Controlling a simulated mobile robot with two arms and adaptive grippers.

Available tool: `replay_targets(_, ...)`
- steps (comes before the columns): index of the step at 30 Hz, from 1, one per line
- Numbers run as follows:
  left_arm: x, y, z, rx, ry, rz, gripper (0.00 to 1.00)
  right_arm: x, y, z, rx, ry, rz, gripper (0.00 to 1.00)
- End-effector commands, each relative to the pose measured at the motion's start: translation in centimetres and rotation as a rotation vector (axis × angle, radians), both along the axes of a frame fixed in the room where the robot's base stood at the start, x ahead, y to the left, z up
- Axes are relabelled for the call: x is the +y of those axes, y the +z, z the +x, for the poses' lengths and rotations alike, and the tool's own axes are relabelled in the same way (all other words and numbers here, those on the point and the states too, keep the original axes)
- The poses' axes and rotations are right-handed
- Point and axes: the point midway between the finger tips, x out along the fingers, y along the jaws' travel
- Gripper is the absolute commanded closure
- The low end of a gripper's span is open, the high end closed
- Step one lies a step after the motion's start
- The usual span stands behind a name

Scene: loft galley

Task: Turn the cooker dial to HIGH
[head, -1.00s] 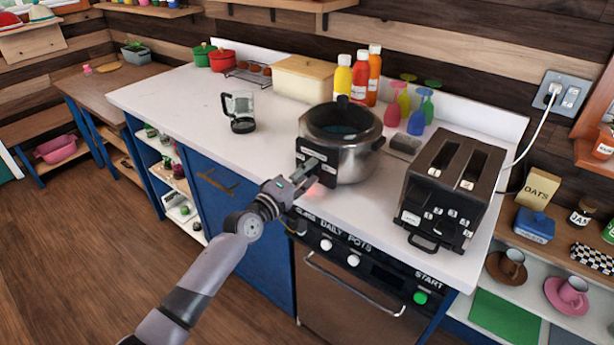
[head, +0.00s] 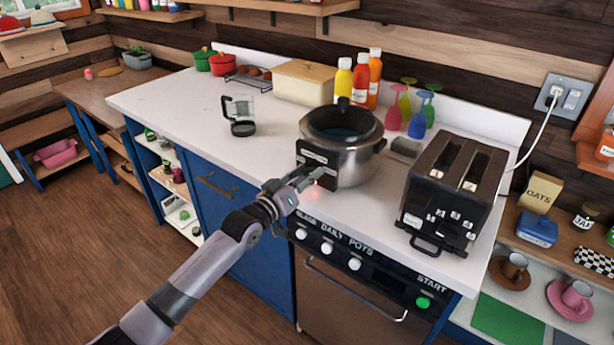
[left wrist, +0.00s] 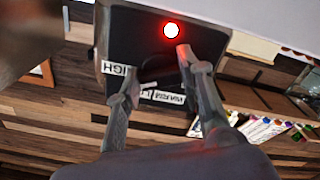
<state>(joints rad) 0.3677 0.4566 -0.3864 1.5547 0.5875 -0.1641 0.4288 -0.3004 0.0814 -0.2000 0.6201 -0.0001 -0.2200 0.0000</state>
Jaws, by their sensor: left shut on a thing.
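The cooker (head: 352,160) is a steel pot with a dark lid on the white counter. Its black control panel (head: 303,154) with white labels faces me. In the left wrist view the panel (left wrist: 112,45) shows a HIGH label (left wrist: 118,69) at the left, more labels along the lower edge and a lit red lamp (left wrist: 171,30). The dark dial (left wrist: 158,72) sits between my left fingers, partly hidden; its pointer's setting cannot be read. My left gripper (head: 317,178) is shut on the dial, and it also shows in the left wrist view (left wrist: 157,67). My right gripper is out of view.
A black toaster (head: 450,195) stands right of the cooker, bottles (head: 366,80) behind it, and a glass jug (head: 240,115) to its left. Oven knobs (head: 328,248) and a green start button (head: 422,302) lie below the counter edge.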

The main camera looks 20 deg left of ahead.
Motion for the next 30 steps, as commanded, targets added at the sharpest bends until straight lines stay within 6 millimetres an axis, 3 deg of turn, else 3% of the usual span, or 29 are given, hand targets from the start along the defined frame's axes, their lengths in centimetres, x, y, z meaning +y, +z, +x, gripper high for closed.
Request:
replay_targets(12, 0.04, -0.34, -0.03, -0.059, -0.001, 0.183, 0.93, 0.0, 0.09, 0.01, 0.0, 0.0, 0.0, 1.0)
replay_targets(29, 0.03, -0.39, -0.03, -0.069, -0.001, 0.21, 0.93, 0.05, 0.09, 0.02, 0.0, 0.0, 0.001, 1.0)
replay_targets(30, 0.04, -0.4, -0.04, -0.069, -0.001, 0.21, 0.63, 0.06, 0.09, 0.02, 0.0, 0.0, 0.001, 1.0)
